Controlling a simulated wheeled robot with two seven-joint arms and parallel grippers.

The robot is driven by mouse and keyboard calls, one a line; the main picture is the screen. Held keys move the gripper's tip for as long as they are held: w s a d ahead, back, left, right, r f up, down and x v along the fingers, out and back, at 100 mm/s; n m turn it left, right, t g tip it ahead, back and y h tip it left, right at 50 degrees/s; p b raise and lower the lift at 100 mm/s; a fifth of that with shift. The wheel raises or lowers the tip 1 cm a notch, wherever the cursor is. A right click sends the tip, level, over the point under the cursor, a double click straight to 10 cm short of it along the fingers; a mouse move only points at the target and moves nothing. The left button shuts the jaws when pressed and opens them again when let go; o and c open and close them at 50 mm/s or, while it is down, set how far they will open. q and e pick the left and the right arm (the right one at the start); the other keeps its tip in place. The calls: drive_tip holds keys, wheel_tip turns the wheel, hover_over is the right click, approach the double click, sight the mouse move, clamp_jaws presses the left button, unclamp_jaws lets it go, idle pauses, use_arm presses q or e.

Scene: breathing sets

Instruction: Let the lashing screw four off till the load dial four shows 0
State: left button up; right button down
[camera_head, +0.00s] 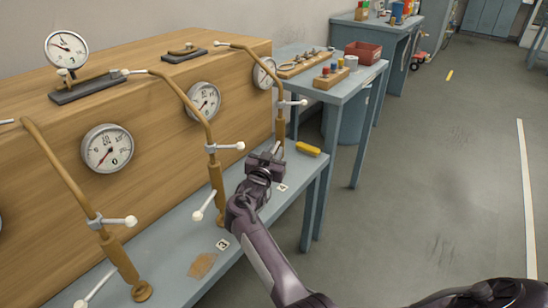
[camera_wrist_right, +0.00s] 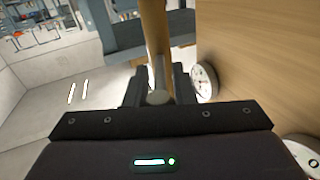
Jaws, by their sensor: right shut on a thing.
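Lashing screw four (camera_head: 281,118) is the farthest brass rod with a turnbuckle body, by the tag marked 4 (camera_head: 282,187). A white ball-ended handle (camera_head: 292,103) sticks out from its upper part. My left gripper is not in view.
Other lashing screws (camera_head: 108,235) (camera_head: 213,170) and dials (camera_head: 107,148) (camera_head: 204,101) line the wooden block (camera_head: 60,180). A yellow object (camera_head: 307,149) lies on the bench near screw four. A side table (camera_head: 345,90) with trays stands beyond. Floor to the right is clear.

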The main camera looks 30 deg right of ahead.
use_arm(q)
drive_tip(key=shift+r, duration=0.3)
use_arm(e)
drive_tip(key=c, duration=1.2)
unclamp_jaws()
drive_tip(key=shift+c, duration=0.2)
